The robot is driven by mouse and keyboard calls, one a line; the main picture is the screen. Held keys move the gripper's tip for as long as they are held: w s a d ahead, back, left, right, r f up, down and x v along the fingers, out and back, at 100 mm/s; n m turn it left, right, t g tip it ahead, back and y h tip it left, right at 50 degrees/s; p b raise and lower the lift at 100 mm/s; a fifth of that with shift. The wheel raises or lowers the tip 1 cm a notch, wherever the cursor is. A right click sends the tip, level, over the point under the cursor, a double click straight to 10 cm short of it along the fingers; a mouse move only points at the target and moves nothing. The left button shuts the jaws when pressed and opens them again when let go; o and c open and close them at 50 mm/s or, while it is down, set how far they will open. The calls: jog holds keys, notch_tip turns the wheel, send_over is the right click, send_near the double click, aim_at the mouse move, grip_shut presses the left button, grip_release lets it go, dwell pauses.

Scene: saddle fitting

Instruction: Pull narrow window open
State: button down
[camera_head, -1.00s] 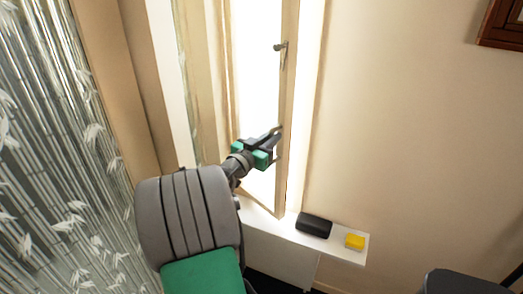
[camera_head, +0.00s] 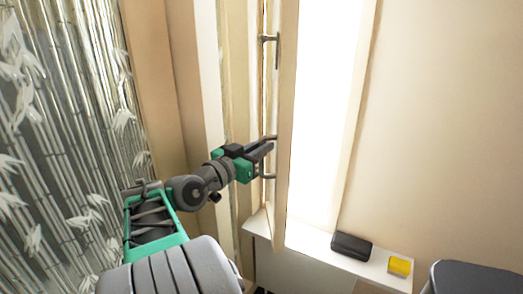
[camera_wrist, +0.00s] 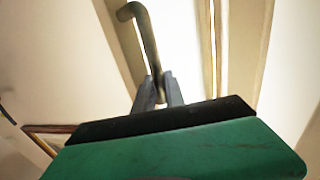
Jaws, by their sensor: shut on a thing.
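The narrow window sash (camera_head: 287,110) is a tall pale frame standing swung out from the wall, with its handle side facing left. It has an upper lever handle (camera_head: 270,38) and a lower bar handle (camera_head: 268,176). My gripper (camera_head: 268,149) is at the lower handle with its fingers closed around it. In the wrist view, the curved grey bar of the handle (camera_wrist: 146,38) runs down between the two fingertips of my gripper (camera_wrist: 160,80). The exact contact is partly hidden by the fingers.
A white ledge (camera_head: 310,240) below the window carries a black case (camera_head: 351,246) and a yellow block (camera_head: 400,266). A dark grey object (camera_head: 475,277) stands at the lower right. A bamboo-patterned panel (camera_head: 60,150) fills the left.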

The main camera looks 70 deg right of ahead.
jog(key=shift+w+r, duration=0.1)
jog(key=shift+w, duration=0.2)
jog(key=c, duration=1.4)
grip_release()
jog(key=shift+a, duration=0.15)
